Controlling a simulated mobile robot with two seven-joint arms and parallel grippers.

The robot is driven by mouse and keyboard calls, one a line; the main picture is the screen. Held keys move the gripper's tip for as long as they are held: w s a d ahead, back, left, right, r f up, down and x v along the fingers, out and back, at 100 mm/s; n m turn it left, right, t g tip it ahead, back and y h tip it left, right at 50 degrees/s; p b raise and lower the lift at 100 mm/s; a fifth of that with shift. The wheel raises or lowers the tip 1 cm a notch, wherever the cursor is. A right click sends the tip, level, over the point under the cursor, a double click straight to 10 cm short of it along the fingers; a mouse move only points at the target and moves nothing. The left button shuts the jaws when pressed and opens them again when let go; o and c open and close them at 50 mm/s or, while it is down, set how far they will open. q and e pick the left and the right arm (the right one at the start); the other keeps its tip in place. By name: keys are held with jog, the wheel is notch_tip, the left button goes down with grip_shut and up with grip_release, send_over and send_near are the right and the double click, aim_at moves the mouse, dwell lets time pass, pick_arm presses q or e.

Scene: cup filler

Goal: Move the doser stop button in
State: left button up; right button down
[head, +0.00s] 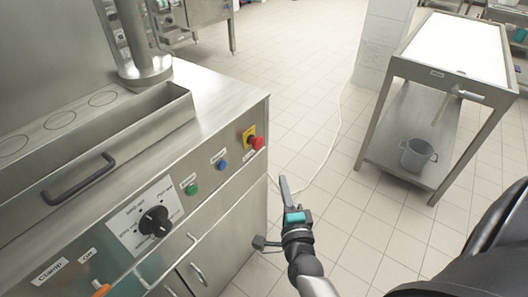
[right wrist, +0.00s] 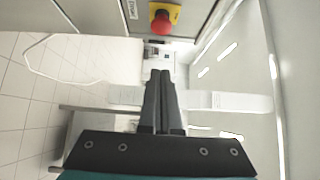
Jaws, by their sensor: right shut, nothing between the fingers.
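The red stop button (head: 258,142) sits on a yellow plate (head: 249,133) at the right end of the steel machine's front panel. It sticks out from the panel. In the right wrist view the red button (right wrist: 160,24) shows at the top, beyond the fingertips. My right gripper (head: 284,181) is shut and empty, below and right of the button in the head view, apart from it. Its two fingers (right wrist: 161,74) lie together in the right wrist view. My left gripper is not in view.
A blue button (head: 222,165), a green button (head: 191,189) and a black dial (head: 154,221) sit further left on the panel. Door handles stick out below. A steel table (head: 440,75) with a grey bucket (head: 417,154) stands at right. Tiled floor lies open between.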

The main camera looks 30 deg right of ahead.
jog(key=b, duration=0.2)
send_near(263, 142)
jog(key=w+d, duration=0.2)
jog(key=d, duration=0.2)
jog(key=w+a, duration=0.1)
jog(key=w, duration=0.2)
jog(key=shift+a, duration=0.35)
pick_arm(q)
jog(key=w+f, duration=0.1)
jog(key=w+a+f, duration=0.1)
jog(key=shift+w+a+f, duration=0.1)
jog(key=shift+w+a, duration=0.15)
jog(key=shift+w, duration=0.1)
pick_arm(e)
jog(key=shift+w, duration=0.15)
